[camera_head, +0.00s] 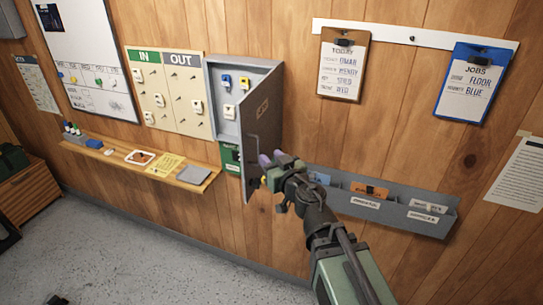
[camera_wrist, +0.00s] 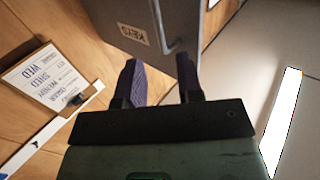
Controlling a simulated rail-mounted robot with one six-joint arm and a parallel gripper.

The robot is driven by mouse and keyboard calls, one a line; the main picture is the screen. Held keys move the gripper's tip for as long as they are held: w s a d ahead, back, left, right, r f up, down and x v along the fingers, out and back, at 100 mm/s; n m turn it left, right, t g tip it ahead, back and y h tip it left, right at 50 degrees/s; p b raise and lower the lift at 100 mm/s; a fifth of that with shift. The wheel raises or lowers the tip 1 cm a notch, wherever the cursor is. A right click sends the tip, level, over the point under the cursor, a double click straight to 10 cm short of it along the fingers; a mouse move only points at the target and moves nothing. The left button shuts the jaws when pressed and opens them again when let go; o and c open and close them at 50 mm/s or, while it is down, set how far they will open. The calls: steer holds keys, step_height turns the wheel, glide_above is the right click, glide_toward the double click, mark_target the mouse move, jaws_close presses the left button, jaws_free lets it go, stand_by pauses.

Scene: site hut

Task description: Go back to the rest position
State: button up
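My gripper (camera_head: 270,161) is beside the open door (camera_head: 262,125) of the grey key cabinet (camera_head: 212,92), near the door's lower outer part. In the wrist view its two purple fingers (camera_wrist: 160,80) stand apart with nothing visibly held between them. The door, with a KEYS label (camera_wrist: 133,34) and a bar handle (camera_wrist: 161,28), shows just beyond the fingertips. I cannot tell whether a finger touches it. Yellow, blue and white tags hang inside the cabinet.
A grey wall rack (camera_head: 385,207) with cards lies right of and behind my arm. A wooden shelf (camera_head: 140,160) with small items runs at the left below the IN/OUT board (camera_head: 168,92). Clipboards (camera_head: 343,65) hang at upper right.

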steer(key=d+f+m+g+h+b, duration=0.25)
steer(key=d+f+m+h, duration=0.45)
steer(key=d+h, duration=0.65)
steer(key=s+d+f+g+y+b, duration=0.1)
steer(key=s+f+g+b, duration=0.4)
steer(key=f, duration=0.6)
steer(key=s+f+n+g+y+b, duration=0.1)
steer(key=s+f+g+y+b, duration=0.3)
steer(key=s+f+g, duration=0.4)
steer(key=shift+s+d+f+b, duration=0.4)
steer(key=shift+s+f+b, duration=0.4)
steer(key=shift+f, duration=1.25)
